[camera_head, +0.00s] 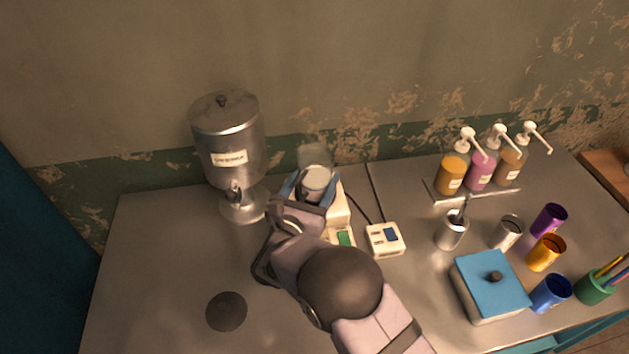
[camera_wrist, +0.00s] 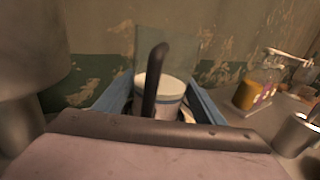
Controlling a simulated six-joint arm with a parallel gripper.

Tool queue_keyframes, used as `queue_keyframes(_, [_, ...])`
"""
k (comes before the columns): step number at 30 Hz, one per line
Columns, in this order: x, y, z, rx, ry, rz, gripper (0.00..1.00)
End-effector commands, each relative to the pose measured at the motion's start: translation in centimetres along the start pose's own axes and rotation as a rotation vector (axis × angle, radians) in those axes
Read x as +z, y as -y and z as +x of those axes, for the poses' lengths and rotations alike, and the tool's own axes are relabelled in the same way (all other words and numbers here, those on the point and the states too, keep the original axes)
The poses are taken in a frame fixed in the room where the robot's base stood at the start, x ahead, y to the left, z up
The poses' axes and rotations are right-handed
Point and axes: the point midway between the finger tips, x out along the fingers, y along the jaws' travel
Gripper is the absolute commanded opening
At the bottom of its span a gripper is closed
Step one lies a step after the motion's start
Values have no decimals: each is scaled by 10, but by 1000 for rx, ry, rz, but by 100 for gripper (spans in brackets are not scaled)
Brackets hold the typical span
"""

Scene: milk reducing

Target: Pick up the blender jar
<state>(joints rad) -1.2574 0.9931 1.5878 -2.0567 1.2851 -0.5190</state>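The blender jar (camera_head: 317,179) stands on a white blender base (camera_head: 340,210) near the back wall. It is see-through above, with whitish contents below. In the wrist view the blender jar (camera_wrist: 170,88) is ahead of me, with a dark curved handle (camera_wrist: 153,80) on the near side. My gripper (camera_head: 312,188) has its two blue fingers spread, one on each side of the jar. In the wrist view the fingers of my gripper (camera_wrist: 160,97) also flank the jar; whether they touch it is not clear. The lower jar is partly hidden by my gripper.
A metal dispenser (camera_head: 229,150) stands close on the left. A small white scale-like device (camera_head: 385,239) is to the right. Pump bottles (camera_head: 479,170), metal cups (camera_head: 451,230), a blue-lidded box (camera_head: 490,284) and coloured cups (camera_head: 546,252) fill the right side. The front left counter is mostly clear, with a dark disc (camera_head: 226,311).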

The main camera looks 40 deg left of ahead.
Motion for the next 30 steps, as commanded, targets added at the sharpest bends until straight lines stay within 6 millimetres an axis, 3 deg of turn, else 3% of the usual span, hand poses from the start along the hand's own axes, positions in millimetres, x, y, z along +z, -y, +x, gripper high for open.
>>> queue_keyframes(1, [0,0,0,0,0,0,47])
queue_keyframes(3, [0,0,0,0,0,0,30])
queue_keyframes(16, [11,0,0,0,5,4,30])
queue_keyframes(30, [77,2,0,0,6,5,30])
